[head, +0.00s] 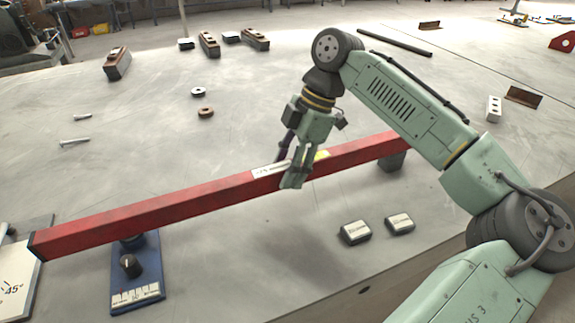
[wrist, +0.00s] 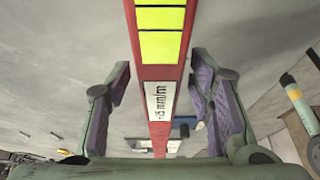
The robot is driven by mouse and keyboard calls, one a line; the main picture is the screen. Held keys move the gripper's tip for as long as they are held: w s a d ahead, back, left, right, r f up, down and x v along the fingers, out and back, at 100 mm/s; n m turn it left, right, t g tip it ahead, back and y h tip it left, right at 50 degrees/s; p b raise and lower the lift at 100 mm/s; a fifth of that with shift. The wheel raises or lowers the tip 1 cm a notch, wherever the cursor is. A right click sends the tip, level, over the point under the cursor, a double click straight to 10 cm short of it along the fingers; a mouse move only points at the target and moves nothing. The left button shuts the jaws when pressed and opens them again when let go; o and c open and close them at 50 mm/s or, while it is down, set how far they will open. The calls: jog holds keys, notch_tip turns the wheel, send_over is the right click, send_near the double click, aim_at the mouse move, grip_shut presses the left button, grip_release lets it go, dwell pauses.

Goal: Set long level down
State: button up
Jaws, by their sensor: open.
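The long level is a red bar (head: 150,206) that runs from the lower left to the middle right in the head view. Its left end is by a white block marked 45° (head: 17,285), and it passes over a blue base with a black knob (head: 136,270). Its right end is over a grey block (head: 392,160). My gripper (head: 285,172) is at the middle of the bar, fingers pointing down. In the wrist view the open fingers (wrist: 160,105) are on both sides of the level (wrist: 158,72), with gaps visible.
Two small dark blocks with pale tops (head: 355,232) lie in front of the bar. Washers (head: 205,112), bolts (head: 75,141) and brown-topped blocks (head: 117,63) are scattered behind it. A dark rod (head: 395,42) lies at the back. The grey table between is mostly clear.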

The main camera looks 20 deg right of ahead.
jog(key=shift+r, duration=0.1)
jog(key=v, duration=1.2)
